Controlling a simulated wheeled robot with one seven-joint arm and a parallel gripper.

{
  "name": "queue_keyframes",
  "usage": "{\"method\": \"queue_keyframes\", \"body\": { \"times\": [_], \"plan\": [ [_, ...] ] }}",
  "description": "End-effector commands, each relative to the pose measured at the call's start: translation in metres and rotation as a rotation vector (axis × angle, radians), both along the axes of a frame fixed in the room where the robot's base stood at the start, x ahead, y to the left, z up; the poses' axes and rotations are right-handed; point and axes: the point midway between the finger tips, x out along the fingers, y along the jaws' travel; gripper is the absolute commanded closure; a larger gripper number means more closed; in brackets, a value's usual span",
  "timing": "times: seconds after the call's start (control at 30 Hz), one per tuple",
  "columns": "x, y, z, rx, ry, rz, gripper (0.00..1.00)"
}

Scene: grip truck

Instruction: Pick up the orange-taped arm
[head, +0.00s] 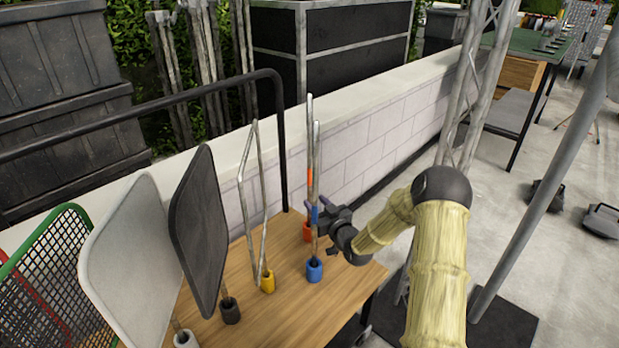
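The orange-taped arm (309,178) is a thin, upright metal rod with a band of orange tape, standing at the far right corner of the wooden cart top. An orange-red socket (307,234) is at its foot. A similar rod with blue tape (314,216) stands just in front, in a blue socket (315,270), and partly hides it. My gripper (313,208) is dark and reaches in from the right at the height of the blue tape, close to both rods. Its fingers are small and partly hidden, so I cannot tell whether they touch or close on either rod.
The wooden cart top (345,282) also carries a bent metal frame in a yellow socket (268,281), a dark panel (199,235), a light panel (130,265) and mesh panels (50,275). A black rail (283,140) runs along the back. A truss (470,90) stands right.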

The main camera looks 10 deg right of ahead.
Motion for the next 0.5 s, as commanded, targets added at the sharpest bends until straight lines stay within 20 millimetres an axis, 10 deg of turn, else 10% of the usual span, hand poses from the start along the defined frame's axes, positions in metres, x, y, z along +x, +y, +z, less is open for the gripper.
{"method": "queue_keyframes", "body": {
  "times": [0.5],
  "plan": [
    [0.044,0.016,0.001,0.000,0.000,0.001,0.63]
  ]
}}
